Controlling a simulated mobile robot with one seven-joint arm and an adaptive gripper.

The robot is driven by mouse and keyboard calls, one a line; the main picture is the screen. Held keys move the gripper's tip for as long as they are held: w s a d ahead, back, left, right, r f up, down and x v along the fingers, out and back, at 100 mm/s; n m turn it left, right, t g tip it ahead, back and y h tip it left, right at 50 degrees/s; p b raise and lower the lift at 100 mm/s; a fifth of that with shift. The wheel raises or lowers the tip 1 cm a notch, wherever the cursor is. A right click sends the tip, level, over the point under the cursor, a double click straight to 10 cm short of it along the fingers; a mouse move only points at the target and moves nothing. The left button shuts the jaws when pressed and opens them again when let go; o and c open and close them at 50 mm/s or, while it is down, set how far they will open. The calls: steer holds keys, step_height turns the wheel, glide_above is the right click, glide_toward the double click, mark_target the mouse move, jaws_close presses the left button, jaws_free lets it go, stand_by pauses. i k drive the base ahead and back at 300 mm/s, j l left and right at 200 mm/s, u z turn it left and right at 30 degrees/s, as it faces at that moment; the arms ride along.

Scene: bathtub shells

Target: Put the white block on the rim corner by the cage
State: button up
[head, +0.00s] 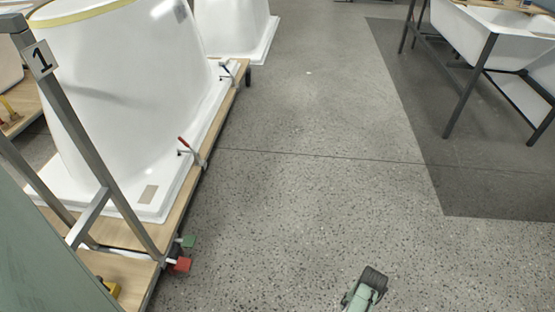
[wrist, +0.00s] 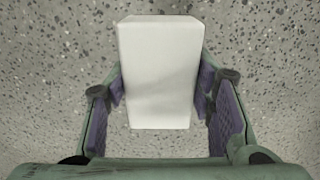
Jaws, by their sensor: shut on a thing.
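The white block (wrist: 160,75) is held between the two purple-padded fingers of my gripper (wrist: 161,88) in the wrist view, above the speckled floor. In the head view my gripper (head: 368,284) is at the bottom, over open floor to the right of the cart; the block cannot be made out there. A white tub shell (head: 120,95) stands on the wooden cart at the left. Its flat rim has a near corner (head: 152,212) with a beige patch (head: 148,194) close by. I cannot make out anything that is clearly a cage.
A metal frame with a "1" sign (head: 40,58) stands at the cart's near end. Clamps (head: 188,150) line the cart's edge, with green and red blocks (head: 180,264) at its corner. Another tub (head: 490,35) is on a stand at the right. The floor between is clear.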

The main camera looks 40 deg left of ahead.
mark_target(147, 195)
steer(key=i+u, duration=0.5)
steer(key=u, duration=0.25)
steer(key=i+u, duration=0.35)
steer(key=k+l, duration=0.05)
steer(key=k, duration=0.05)
